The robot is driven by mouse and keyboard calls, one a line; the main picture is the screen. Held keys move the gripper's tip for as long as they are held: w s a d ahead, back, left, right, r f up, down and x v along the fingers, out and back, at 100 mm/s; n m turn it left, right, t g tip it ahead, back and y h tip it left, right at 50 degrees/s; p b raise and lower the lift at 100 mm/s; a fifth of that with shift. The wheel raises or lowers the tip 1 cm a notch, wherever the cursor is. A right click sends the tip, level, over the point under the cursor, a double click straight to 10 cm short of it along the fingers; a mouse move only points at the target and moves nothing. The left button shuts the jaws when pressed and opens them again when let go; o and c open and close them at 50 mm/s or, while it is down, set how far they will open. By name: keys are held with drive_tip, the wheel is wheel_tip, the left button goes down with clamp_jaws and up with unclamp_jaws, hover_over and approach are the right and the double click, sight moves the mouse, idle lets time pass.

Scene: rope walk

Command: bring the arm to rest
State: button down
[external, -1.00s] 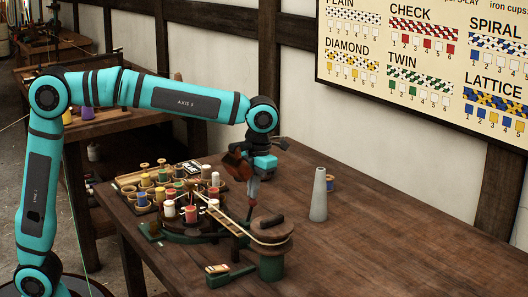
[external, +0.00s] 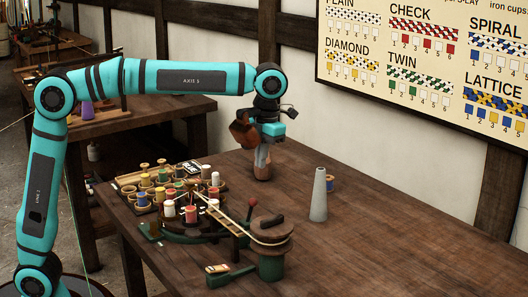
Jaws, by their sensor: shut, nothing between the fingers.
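My turquoise arm (external: 190,77) reaches from the left over the workbench, its wrist bent down. My gripper (external: 263,160) points down above the back of the bench, behind the braiding stand. It is shut and empty. A small orange-brown thing (external: 264,174) shows right at the fingertips; whether it stands behind them or touches them I cannot tell. The fingertips are partly hard to make out against it.
The braiding stand with bobbins (external: 190,214) is at the bench's left front, with a red-knobbed lever (external: 252,201) and a round wooden drum (external: 272,230). A grey cone (external: 318,195) stands right of my gripper. The bench's right side is clear.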

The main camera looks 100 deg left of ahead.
drive_tip(key=s+d+r+n+t+y, duration=0.1)
drive_tip(key=s+d+r+n+t, duration=0.8)
drive_tip(key=s+d+n, duration=0.45)
drive_tip(key=s+d+n+t, duration=0.2)
drive_tip(key=s+n+t, duration=0.1)
drive_tip(key=s, duration=0.4)
drive_tip(key=s+d+r+n+t, duration=0.1)
drive_tip(key=s+d+n+t, duration=0.1)
drive_tip(key=s, duration=0.6)
drive_tip(key=s+d+r+n+t, duration=0.1)
drive_tip(key=s+d+n+t, duration=0.1)
drive_tip(key=s+n+t, duration=0.2)
drive_tip(key=s+n, duration=0.2)
drive_tip(key=s, duration=0.1)
drive_tip(key=shift+s+d+t+h, duration=0.15)
drive_tip(key=shift+s+t+h, duration=0.15)
drive_tip(key=shift+w+r, duration=0.15)
idle(1.3)
